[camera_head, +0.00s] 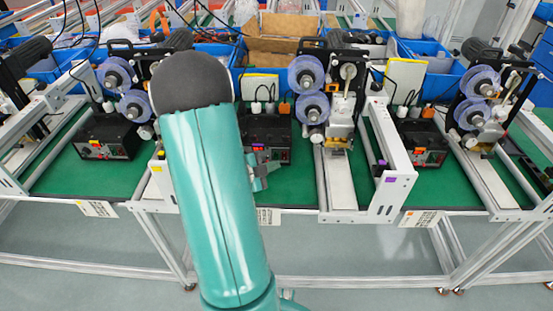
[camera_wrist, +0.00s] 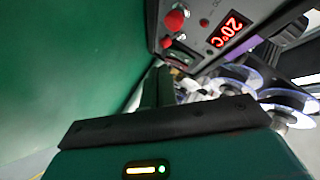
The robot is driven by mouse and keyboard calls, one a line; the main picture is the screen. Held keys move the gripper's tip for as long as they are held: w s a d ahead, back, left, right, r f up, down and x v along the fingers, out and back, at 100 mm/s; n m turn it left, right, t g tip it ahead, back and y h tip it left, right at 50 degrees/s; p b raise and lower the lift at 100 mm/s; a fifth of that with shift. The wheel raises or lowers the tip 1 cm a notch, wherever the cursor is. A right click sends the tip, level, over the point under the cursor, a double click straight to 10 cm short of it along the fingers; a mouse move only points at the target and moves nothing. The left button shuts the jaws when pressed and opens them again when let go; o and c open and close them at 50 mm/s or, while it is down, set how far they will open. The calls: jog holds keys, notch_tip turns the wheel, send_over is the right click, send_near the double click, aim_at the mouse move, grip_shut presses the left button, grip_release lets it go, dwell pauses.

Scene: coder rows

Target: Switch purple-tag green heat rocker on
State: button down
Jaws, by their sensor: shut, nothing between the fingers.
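The middle black control box (camera_head: 264,132) has a purple tag (camera_head: 259,148) on its front, and my gripper (camera_head: 268,165) is just in front of it, partly hidden behind my arm. In the wrist view the box face (camera_wrist: 205,22) shows a red 20°C display (camera_wrist: 229,31), red knobs and the purple tag (camera_wrist: 234,55). A dark rocker with a greenish edge (camera_wrist: 181,58) sits near the lower edge of the face. My gripper (camera_wrist: 158,80) is shut and empty, with its tips close to the rocker. I cannot tell whether they touch it or how the rocker is tilted.
Similar boxes stand left (camera_head: 108,137) and right (camera_head: 420,142). Reel machines (camera_head: 340,90) and metal rails (camera_head: 392,150) flank the middle box. Blue bins (camera_head: 437,80) line the back. Green bench top (camera_head: 300,190) is clear in front of the box.

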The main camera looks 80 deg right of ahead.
jog(key=shift+w+d, duration=0.1)
jog(key=shift+d, duration=0.3)
jog(key=shift+w+d+f, duration=0.1)
jog(key=shift+d, duration=0.25)
dwell(0.8)
jog(key=shift+s+a, duration=0.2)
jog(key=shift+a, duration=0.55)
jog(key=shift+s+a+r, duration=0.15)
jog(key=shift+a, duration=0.65)
jog(key=shift+s+a+r, duration=0.2)
jog(key=shift+a, duration=0.6)
jog(key=shift+s+a+r, duration=0.15)
jog(key=shift+a, duration=0.65)
